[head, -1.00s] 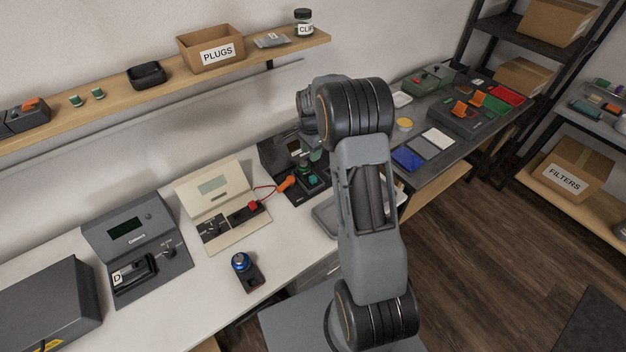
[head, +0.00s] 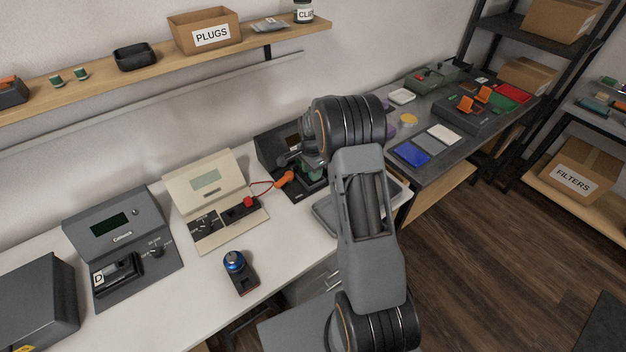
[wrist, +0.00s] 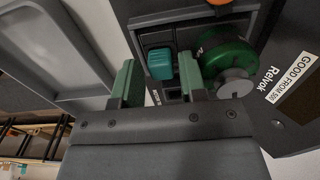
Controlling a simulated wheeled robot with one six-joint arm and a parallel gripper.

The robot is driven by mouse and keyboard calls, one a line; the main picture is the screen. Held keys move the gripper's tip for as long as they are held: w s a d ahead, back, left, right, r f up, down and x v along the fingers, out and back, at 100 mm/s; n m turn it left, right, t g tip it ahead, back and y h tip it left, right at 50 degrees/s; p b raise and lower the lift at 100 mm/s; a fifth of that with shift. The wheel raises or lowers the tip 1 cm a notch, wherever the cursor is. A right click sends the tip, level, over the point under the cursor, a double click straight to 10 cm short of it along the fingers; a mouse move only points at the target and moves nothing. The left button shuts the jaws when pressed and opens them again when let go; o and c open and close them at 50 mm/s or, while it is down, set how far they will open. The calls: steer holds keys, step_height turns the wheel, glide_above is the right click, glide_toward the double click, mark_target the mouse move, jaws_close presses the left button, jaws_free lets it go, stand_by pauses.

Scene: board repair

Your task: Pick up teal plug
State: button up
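The teal plug (wrist: 159,64) sits in a dark slot of the black device (wrist: 150,18), seen in the wrist view. My gripper (wrist: 157,72) is open, with one green-padded finger on each side of the plug. Gaps show between the plug and both fingers, so it is not gripped. The right finger is close beside a round green part (wrist: 226,62) with a grey knob. In the head view my arm hides the plug, and the black device (head: 272,147) is partly covered.
A grey tray (wrist: 55,45) lies left of the device in the wrist view. In the head view an orange-handled probe (head: 284,179) on a red lead lies left of my arm, near the beige meter (head: 207,177). A blue-topped part (head: 235,262) stands on the white bench.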

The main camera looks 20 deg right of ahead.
steer(key=shift+f, duration=0.55)
steer(key=shift+r, duration=0.1)
steer(key=shift+c, duration=0.3)
jaws_close()
steer(key=shift+r, duration=0.1)
steer(key=shift+r, duration=0.6)
steer(key=s+d+r+b, duration=0.1)
steer(key=s+d+r, duration=0.5)
steer(key=s+r, duration=0.5)
steer(key=shift+s+d+r+b, duration=0.3)
steer(key=shift+s+d, duration=0.1)
steer(key=shift+s, duration=0.25)
